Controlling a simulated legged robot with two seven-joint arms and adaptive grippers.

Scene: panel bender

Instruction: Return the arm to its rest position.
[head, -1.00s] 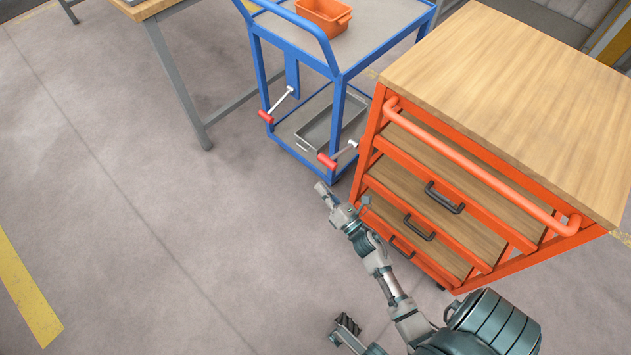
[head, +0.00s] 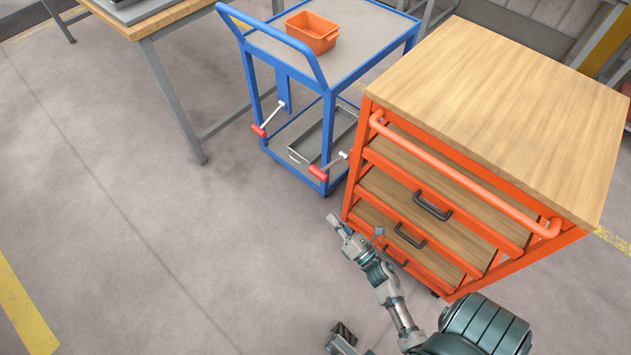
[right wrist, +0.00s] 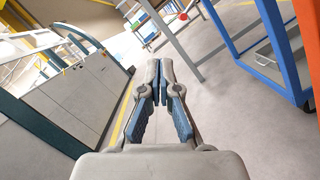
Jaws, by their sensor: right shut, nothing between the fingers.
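My right gripper (head: 334,222) is in the lower middle of the head view, over the floor just left of the orange cabinet. It holds nothing. In the right wrist view its fingers (right wrist: 153,72) meet at the tips, with floor and a table leg beyond them. My right arm reaches up from the bottom edge of the head view. A small dark and grey part shows at the bottom edge; I cannot tell whether it is my left gripper.
An orange drawer cabinet (head: 362,190) with a wooden top stands close to the right arm. A blue cart (head: 327,130) carrying an orange bin (head: 312,33) stands behind. A wooden table (head: 165,18) is at the upper left. The floor (head: 130,230) at left is clear.

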